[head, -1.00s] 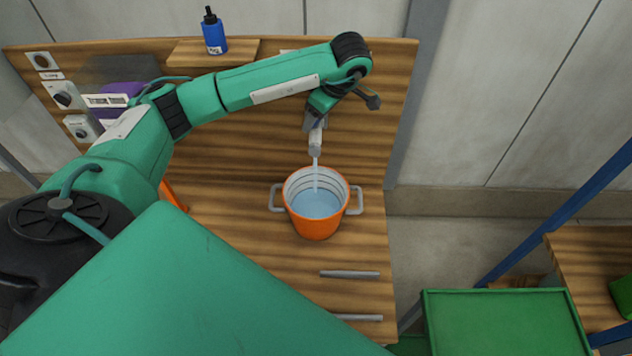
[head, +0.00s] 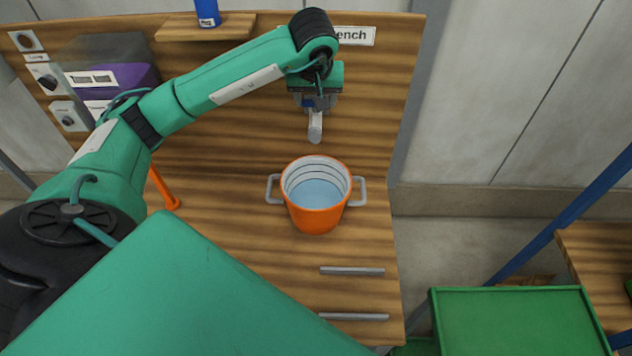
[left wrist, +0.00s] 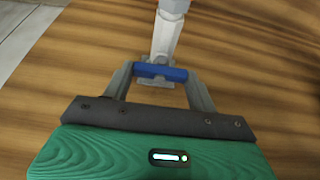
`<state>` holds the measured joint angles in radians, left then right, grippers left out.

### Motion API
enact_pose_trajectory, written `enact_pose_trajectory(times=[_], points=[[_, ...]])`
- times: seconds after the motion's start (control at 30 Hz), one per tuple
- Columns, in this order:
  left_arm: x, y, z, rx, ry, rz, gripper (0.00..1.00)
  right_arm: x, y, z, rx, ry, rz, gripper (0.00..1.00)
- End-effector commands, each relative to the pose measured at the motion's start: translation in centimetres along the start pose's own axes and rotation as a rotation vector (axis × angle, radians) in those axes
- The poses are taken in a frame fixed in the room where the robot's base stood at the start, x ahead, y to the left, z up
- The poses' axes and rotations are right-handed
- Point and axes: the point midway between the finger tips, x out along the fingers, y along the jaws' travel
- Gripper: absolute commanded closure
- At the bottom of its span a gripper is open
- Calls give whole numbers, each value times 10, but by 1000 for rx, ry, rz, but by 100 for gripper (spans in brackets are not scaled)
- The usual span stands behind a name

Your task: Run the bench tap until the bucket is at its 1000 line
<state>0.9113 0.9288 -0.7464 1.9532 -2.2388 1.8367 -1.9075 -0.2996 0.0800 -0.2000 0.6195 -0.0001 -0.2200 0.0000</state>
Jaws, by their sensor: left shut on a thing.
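The orange bucket (head: 318,218) stands upright on the wooden bench below the tap (head: 315,129). Pale blue water (head: 316,194) lies in it, with several dark lines showing on the white inner wall above the surface. I cannot read any figures on the lines. No stream falls from the spout. My left gripper (head: 316,103) is at the tap, above and behind the bucket. In the left wrist view its jaws are shut on the tap's blue lever (left wrist: 160,73), which lies crosswise between the fingers. My right gripper is not in view.
Two grey bars (head: 352,271) lie at the bench front, right of centre. A blue bottle (head: 207,12) stands on a small shelf at the back. A purple box (head: 115,80) and wall knobs are at the left. A green box (head: 515,320) stands right of the bench.

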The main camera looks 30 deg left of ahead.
Motion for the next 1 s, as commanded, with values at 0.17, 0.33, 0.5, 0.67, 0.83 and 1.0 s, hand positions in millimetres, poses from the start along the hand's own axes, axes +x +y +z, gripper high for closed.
enact_pose_trajectory(times=[0.17, 0.33, 0.5, 0.67, 0.83, 1.0], points=[[0, 0, 0, 1, 0, -2, 64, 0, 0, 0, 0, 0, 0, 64], [0, 0, 0, 0, 0, -2, 26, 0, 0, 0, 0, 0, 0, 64], [0, 0, 0, -1, 0, -2, 16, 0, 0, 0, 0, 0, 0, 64], [0, 0, 0, -1, 0, -2, 16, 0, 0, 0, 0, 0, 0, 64], [-9, 0, -1, -1, 3, 0, 16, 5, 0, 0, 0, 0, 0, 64], [-34, 1, 0, -2, 5, 2, 16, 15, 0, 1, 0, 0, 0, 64]])
